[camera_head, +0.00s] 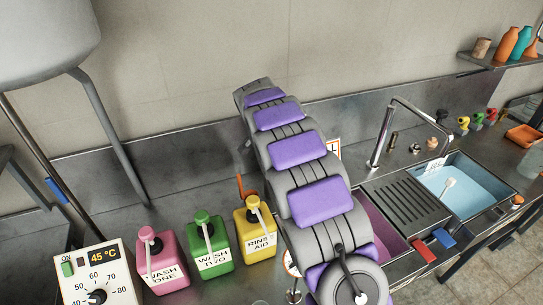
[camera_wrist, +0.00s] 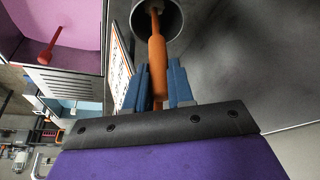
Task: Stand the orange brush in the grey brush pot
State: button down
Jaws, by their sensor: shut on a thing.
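The orange brush (camera_wrist: 157,58) is between the two blue fingers of my gripper (camera_wrist: 161,80) in the wrist view, and the fingers are shut on its handle. The brush's far end reaches into the round mouth of the grey brush pot (camera_wrist: 176,22) at the top of that view. Whether the brush touches the pot's wall or bottom cannot be told. In the head view my arm hides the gripper and the pot. A small orange piece shows left of my arm, behind the yellow bottle; I cannot tell if it is the brush.
Pink (camera_head: 166,262), green (camera_head: 211,243) and yellow (camera_head: 255,230) pump bottles stand left of my arm, beside a temperature box (camera_head: 92,275). Right of it are a drain rack (camera_head: 403,207) and a blue-water sink (camera_head: 462,190) with a tap (camera_head: 377,150).

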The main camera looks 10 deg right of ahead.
jog(key=shift+d+f, duration=0.15)
jog(key=shift+f, duration=0.75)
jog(key=shift+w+f+b, duration=0.2)
jog(key=shift+f+b, duration=0.1)
jog(key=shift+b, duration=0.05)
jog(key=shift+a+r, duration=0.1)
jog(key=shift+a, duration=0.3)
jog(key=c, duration=1.2)
grip_release()
jog(key=shift+a, duration=0.2)
jog(key=shift+o, duration=1.1)
jog(key=shift+d, duration=0.45)
jog(key=p+v, duration=0.3)
jog(key=v, duration=0.9)
jog(key=s+d+r+n+g, duration=0.1)
jog(key=s+d+r+n, duration=0.2)
jog(key=s, duration=0.9)
jog(key=s+f+n+g+y, duration=0.1)
jog(key=s+f+n, duration=0.1)
jog(key=s, duration=1.7)
jog(key=s+f+n+g+y, duration=0.2)
jog(key=s+f+n, duration=0.1)
jog(key=s, duration=1.6)
jog(key=shift+s+f+n+g, duration=0.15)
jog(key=shift+f+n+g, duration=0.15)
jog(key=shift+n, duration=0.5)
